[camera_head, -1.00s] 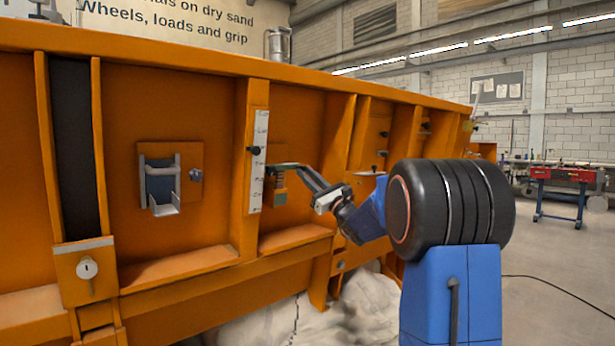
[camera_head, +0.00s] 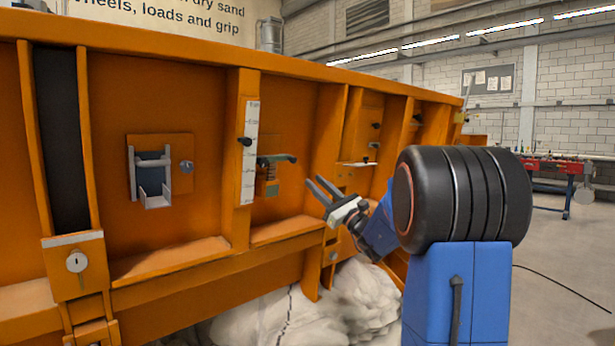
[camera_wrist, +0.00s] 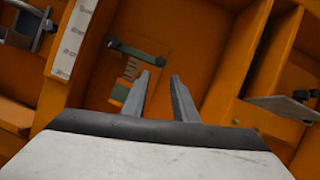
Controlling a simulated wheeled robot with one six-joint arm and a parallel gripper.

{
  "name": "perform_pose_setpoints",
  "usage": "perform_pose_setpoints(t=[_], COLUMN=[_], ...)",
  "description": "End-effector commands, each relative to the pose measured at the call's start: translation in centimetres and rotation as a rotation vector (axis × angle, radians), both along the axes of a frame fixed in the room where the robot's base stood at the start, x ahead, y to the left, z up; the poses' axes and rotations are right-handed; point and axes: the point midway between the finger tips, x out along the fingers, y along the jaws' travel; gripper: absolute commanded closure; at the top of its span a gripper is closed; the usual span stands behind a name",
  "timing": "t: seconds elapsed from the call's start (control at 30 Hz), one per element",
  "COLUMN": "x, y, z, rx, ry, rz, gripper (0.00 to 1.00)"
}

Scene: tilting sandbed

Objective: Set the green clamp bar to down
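The green clamp bar (camera_head: 277,160) is a dark green lever on a small plate on the orange wall, just right of the white scale strip. It lies nearly level, its dark end to the right. In the wrist view the bar (camera_wrist: 135,51) crosses above a striped label and a green block (camera_wrist: 120,93). My gripper (camera_head: 318,181) is below and to the right of the bar, apart from it. The wrist view shows its two fingers (camera_wrist: 163,75) spread with nothing between them.
The white scale strip (camera_head: 250,150) with a black knob stands left of the bar. A grey bracket (camera_head: 152,178) is farther left. A vertical orange rib (camera_head: 328,150) and a small ledge (camera_head: 357,164) are to the right. White sacks (camera_head: 350,300) lie below.

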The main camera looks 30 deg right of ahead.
Motion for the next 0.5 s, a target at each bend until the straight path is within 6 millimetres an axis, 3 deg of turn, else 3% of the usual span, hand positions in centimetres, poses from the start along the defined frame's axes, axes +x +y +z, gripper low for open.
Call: perform_pose_setpoints(t=[0.23,0.5], x=[-3.8,-6.0], y=[-1.3,-2.0], z=[-2.5,-3.9], rx=[0.0,0.0], ry=[0.0,0.001], rz=[-0.002,-0.002], gripper=[0.74,0.74])
